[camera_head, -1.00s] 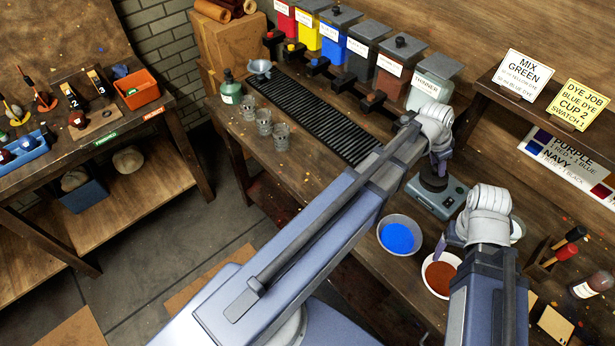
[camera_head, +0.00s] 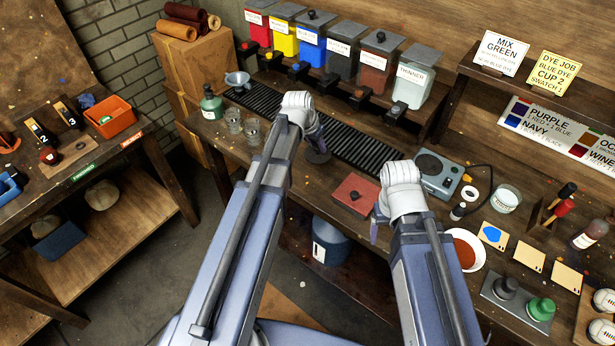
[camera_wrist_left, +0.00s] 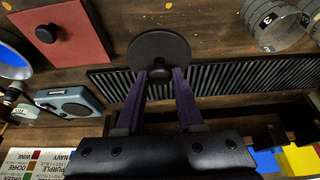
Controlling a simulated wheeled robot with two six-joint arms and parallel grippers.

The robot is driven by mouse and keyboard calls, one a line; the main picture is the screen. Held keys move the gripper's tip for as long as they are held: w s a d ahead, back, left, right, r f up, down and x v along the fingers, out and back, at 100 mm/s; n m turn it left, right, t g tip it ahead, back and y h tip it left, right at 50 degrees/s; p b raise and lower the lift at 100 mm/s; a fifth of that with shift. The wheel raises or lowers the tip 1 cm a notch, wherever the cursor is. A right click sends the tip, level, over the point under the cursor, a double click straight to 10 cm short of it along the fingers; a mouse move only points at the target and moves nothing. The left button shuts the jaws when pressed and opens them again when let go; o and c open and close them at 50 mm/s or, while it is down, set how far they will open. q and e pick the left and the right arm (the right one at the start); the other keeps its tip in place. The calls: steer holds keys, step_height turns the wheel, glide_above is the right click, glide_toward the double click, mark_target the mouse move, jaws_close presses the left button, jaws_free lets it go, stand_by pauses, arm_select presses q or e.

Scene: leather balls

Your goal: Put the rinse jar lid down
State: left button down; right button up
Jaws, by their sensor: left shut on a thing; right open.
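The rinse jar lid, a dark round disc (camera_head: 318,156) with a knob, hangs from my left gripper (camera_head: 315,140) near the front edge of the black ribbed grate in the head view. In the left wrist view my left gripper (camera_wrist_left: 160,77) is shut on the knob of the lid (camera_wrist_left: 158,45), which faces the table. I cannot tell whether the lid touches the table. My right gripper (camera_head: 377,226) is right of the red square lid, mostly hidden behind its own wrist; it is open, and I see nothing held in it.
The red square lid with a black knob (camera_head: 355,193) lies on the bench. Glass cups (camera_head: 252,130) stand left of the lid. Some bare wood lies between cups and red lid.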

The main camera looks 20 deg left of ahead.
mark_target(315, 156)
arm_select(q)
steer(key=shift+f+b, duration=3.15)
steer(key=shift+b, duration=0.05)
step_height(315, 156, down, 4)
steer(key=b, duration=0.3)
steer(key=shift+r+b, duration=0.15)
steer(key=shift+b, duration=0.2)
steer(key=shift+d, duration=0.1)
steer(key=c, duration=0.5)
jaws_free()
steer(key=shift+c, duration=0.2)
